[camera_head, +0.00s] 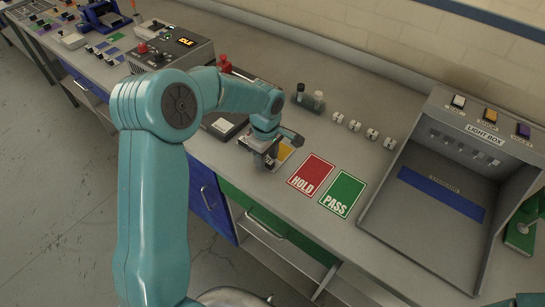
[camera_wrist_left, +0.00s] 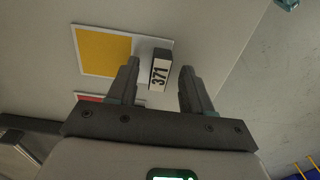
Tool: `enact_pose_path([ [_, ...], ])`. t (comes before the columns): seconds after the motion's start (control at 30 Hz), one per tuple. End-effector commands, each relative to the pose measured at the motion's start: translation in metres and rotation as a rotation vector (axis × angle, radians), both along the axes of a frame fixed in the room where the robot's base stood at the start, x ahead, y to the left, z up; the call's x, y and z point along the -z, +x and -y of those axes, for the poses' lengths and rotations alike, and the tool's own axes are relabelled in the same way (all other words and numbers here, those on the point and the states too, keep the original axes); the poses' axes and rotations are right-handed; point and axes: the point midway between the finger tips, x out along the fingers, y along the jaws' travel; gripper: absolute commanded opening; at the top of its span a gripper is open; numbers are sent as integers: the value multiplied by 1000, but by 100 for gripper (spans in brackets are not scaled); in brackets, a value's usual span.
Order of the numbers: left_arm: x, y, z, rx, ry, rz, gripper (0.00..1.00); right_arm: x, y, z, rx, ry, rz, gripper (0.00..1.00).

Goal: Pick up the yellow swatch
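The yellow swatch (camera_head: 284,151) lies on the bench beside my left gripper, partly hidden by it in the head view. In the left wrist view the swatch (camera_wrist_left: 103,50) is a yellow square on a white card, with a block marked 371 (camera_wrist_left: 160,70) at its edge. My left gripper (camera_head: 270,162) is low over the bench. In the wrist view its two fingers (camera_wrist_left: 160,76) are apart, with the 371 block between them and a gap on each side.
The red HOLD mat (camera_head: 311,174) and green PASS mat (camera_head: 342,194) lie right of the gripper. The grey light box (camera_head: 403,260) stands further right. A control box (camera_head: 185,50) stands back left.

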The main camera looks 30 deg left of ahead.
Motion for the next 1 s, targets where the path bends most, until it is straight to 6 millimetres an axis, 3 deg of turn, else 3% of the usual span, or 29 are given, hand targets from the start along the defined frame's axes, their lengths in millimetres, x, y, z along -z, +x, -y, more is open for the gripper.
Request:
enact_pose_path([
  [0.03,0,0,0,0,0,0,35,0,0,0,0,0,0,43],
  [0.13,0,0,0,1,0,0,2,0,0,0,0,0,0,43],
  [0.17,0,0,0,1,0,0,0,0,0,0,0,0,0,43],
  [0.47,-2,0,0,1,0,1,0,0,0,0,0,0,0,43],
  [0.67,-17,1,0,1,2,3,0,3,0,0,0,0,0,43],
  [0.87,-63,1,0,0,1,8,0,9,0,0,0,0,0,43],
  [1.0,-110,2,0,0,1,9,0,11,0,0,0,0,0,43],
])
